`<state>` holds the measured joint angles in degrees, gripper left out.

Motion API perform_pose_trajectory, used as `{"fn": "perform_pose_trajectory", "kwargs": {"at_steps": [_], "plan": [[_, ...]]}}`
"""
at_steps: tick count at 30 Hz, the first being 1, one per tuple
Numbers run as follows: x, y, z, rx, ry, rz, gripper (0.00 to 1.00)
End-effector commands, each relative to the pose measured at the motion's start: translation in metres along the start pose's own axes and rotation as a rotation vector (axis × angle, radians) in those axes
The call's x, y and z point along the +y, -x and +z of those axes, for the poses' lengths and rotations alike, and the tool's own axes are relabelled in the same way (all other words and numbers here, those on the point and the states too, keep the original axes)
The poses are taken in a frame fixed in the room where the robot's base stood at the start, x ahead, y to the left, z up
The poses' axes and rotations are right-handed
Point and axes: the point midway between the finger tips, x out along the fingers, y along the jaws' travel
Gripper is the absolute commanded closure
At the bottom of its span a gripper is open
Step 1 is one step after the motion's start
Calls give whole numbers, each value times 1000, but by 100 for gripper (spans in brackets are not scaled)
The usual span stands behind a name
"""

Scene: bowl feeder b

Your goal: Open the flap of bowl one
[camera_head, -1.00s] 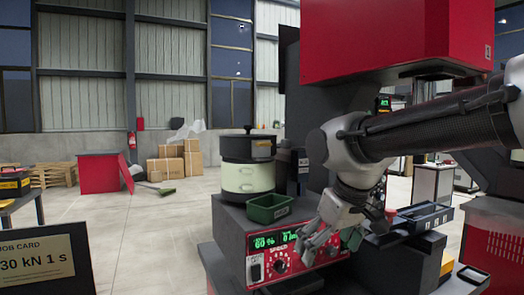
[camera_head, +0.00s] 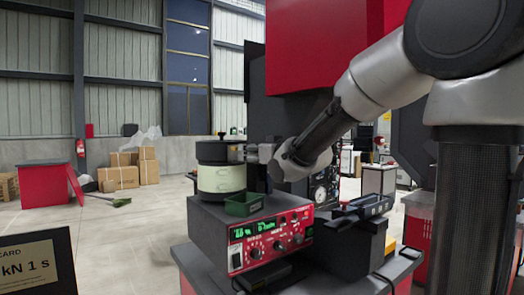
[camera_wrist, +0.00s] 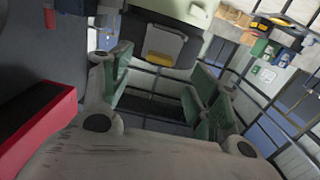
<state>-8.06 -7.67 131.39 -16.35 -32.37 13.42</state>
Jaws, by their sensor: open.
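The bowl feeder has a dark upper bowl (camera_head: 212,152) with a lid knob, on a cream lower drum (camera_head: 220,180). In the wrist view the dark bowl wall (camera_wrist: 140,22) carries a small grey flap with a yellowish edge (camera_wrist: 165,46). My gripper (camera_head: 250,152) is at the right side of the dark bowl, level with its upper part, and hides the flap's surroundings in the head view. In the wrist view my gripper (camera_wrist: 162,78) is open with green pads, and the flap lies just beyond and between the fingertips. I cannot tell whether they touch it. The flap looks shut.
The red-fronted control box (camera_head: 270,240) stands under the feeder. A green tray (camera_head: 243,206) sits on it, below my gripper. The red and black press (camera_head: 305,50) rises behind my arm. A dark tray (camera_head: 365,207) stands at the right. Open floor lies to the left.

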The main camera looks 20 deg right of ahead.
Motion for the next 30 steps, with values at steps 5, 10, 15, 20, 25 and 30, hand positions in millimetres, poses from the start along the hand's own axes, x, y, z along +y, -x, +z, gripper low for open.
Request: {"fn": "perform_pose_trajectory", "kwargs": {"at_steps": [5,10,15,20,25,30], "plan": [[-6,-19,-7,43,-2,-25,39],[-7,-46,-8,42,-3,-24,39],[-8,-72,-9,42,-1,-24,39],[-8,-84,-10,41,-2,-22,39],[-7,-86,-10,41,-2,-22,39],[-7,-85,-10,41,-2,-22,52]]}}
